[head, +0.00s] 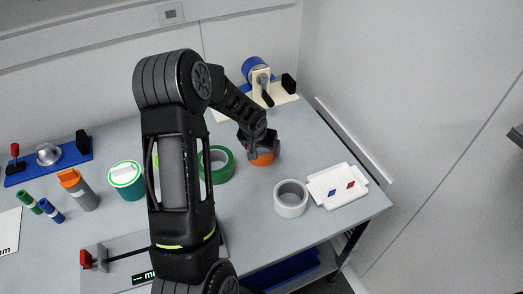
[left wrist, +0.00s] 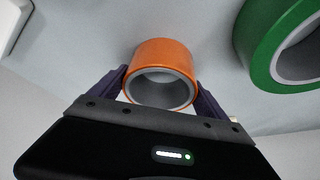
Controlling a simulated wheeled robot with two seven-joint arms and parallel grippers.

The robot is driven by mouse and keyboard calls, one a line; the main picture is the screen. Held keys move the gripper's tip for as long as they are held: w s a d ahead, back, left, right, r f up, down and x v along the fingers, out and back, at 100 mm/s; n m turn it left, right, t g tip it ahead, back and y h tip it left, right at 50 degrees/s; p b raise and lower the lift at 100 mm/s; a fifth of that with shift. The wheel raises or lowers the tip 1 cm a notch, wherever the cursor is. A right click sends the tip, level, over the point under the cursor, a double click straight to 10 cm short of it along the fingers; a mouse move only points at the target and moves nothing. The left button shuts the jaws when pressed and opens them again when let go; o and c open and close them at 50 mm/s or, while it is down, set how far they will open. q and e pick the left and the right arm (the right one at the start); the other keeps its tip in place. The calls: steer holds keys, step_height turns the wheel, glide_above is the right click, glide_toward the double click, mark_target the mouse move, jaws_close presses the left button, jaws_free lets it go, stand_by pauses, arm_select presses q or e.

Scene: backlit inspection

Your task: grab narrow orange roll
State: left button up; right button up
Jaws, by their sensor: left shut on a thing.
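The narrow orange roll (head: 262,158) sits on the grey table beneath my left gripper (head: 262,146). In the left wrist view the orange roll (left wrist: 161,58) lies between the two dark fingers of the left gripper (left wrist: 160,88), which are shut on its sides. Its grey inner core faces the wrist camera. The gripper hides the upper part of the roll in the head view. My right gripper is in neither view.
A green roll (head: 216,164) stands just left of the orange one. A cream fixture (head: 270,92) stands behind. My arm covers the table's middle.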

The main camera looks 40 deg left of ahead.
arm_select(q)
steer(key=shift+r, duration=0.1)
steer(key=shift+c, duration=0.4)
steer(key=shift+r, duration=0.25)
step_height(320, 180, up, 9)
steer(key=b, duration=0.1)
steer(key=shift+r, duration=0.2)
